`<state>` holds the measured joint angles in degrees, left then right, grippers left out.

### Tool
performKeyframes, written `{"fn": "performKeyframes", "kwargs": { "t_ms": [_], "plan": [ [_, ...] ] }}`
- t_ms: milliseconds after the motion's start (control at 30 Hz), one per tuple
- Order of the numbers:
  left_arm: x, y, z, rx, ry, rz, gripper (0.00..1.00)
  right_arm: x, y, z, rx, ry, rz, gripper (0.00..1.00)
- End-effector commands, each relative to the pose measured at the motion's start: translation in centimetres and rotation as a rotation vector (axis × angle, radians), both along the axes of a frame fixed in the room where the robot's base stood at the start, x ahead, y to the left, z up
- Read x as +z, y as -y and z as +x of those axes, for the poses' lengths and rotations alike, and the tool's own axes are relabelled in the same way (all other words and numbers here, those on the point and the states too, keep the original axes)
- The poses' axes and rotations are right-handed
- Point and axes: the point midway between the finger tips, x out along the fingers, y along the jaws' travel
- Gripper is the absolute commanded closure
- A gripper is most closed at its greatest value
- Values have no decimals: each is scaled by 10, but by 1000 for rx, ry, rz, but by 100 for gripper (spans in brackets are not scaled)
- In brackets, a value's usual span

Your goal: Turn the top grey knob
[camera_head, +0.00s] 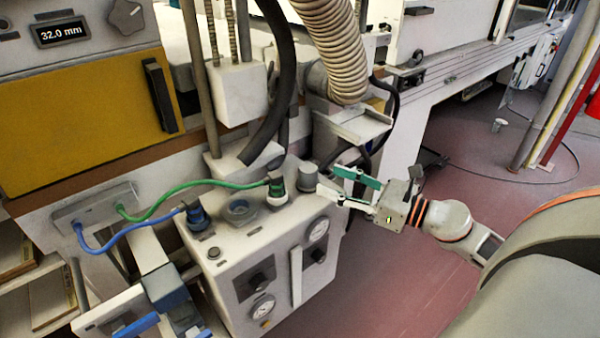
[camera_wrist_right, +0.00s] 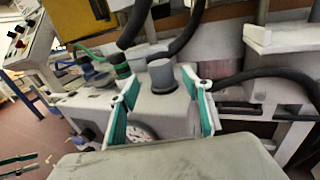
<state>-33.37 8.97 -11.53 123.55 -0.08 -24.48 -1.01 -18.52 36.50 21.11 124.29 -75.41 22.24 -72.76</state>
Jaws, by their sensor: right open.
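A grey cylindrical knob (camera_head: 307,176) stands upright on top of the light grey control box (camera_head: 235,263), near its back right corner. My right gripper (camera_head: 327,181) is open, with its green-padded fingers apart and their tips close to the right side of this knob. In the right wrist view the knob (camera_wrist_right: 161,75) appears between and just beyond the fingertips. I cannot tell whether either finger touches it. Two green-edged bars at the lower left of the wrist view may be my left gripper (camera_wrist_right: 17,166); their state is unclear.
A green-hose connector (camera_head: 277,190) stands close left of the knob, with a round socket (camera_head: 239,210) and a blue-hose connector (camera_head: 198,217) further left. A ribbed hose (camera_head: 335,50) and black cables hang behind. Red floor (camera_head: 385,275) is clear on the right.

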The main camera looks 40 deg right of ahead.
Motion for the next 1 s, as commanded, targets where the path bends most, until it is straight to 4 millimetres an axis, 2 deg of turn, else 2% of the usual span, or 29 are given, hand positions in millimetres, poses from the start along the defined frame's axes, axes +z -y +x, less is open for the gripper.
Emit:
{"fn": "performKeyframes", "kwargs": {
  "t_ms": [267,533,700,1000],
  "plan": [
    [10,1,3,7,11,-5,64,6,-13,30,1,10,-6,51],
    [0,-5,-6,18,-17,4,64,5,-26,61,0,8,-2,51],
    [-3,-7,-10,20,-26,8,64,2,-30,69,1,4,-2,51],
    [-5,-7,-10,17,-28,11,64,0,-31,70,1,1,-2,51]
  ]
}}
